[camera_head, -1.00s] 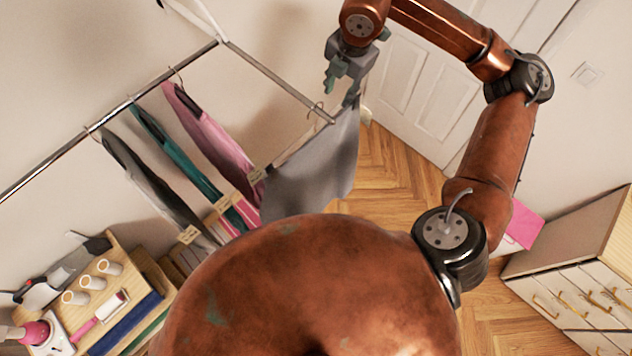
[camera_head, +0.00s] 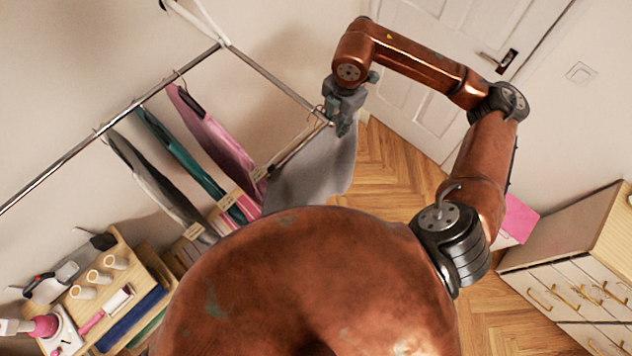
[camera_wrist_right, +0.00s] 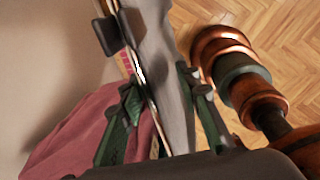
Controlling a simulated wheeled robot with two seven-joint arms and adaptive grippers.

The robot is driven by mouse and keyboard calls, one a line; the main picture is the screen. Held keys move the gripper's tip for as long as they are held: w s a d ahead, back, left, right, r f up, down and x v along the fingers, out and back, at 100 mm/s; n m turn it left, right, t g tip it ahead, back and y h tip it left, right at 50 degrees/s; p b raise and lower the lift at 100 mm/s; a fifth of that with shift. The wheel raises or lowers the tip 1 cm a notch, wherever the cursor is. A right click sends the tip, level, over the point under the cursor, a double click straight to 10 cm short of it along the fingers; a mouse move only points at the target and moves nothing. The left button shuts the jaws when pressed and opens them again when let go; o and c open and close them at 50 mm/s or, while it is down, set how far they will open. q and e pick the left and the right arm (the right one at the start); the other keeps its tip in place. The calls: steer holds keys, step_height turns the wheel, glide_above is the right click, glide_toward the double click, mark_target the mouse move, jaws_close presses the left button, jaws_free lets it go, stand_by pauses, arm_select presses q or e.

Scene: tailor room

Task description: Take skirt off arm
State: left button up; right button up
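The grey skirt (camera_head: 315,172) hangs from a clip hanger at the end of the rack's side arm (camera_head: 270,75). My right gripper (camera_head: 340,122) is at the skirt's upper right corner in the head view, partly hiding it. In the right wrist view the grey skirt (camera_wrist_right: 168,75) and the hanger bar pass between the fingers of my right gripper (camera_wrist_right: 158,85). The fingers stand apart, with a gap visible on the right side. A black hanger clip (camera_wrist_right: 106,36) is just beyond the left finger. My left gripper is not in view.
A pink skirt (camera_head: 212,135), a teal one (camera_head: 175,150) and a dark grey one (camera_head: 150,180) hang on the long rail (camera_head: 110,122). A wooden shelf with sewing items is at lower left. A drawer cabinet (camera_head: 570,275) stands right. Open floor (camera_head: 390,165) lies beyond the skirt.

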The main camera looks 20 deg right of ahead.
steer(key=shift+f, duration=0.15)
jaws_close()
stand_by(0.9)
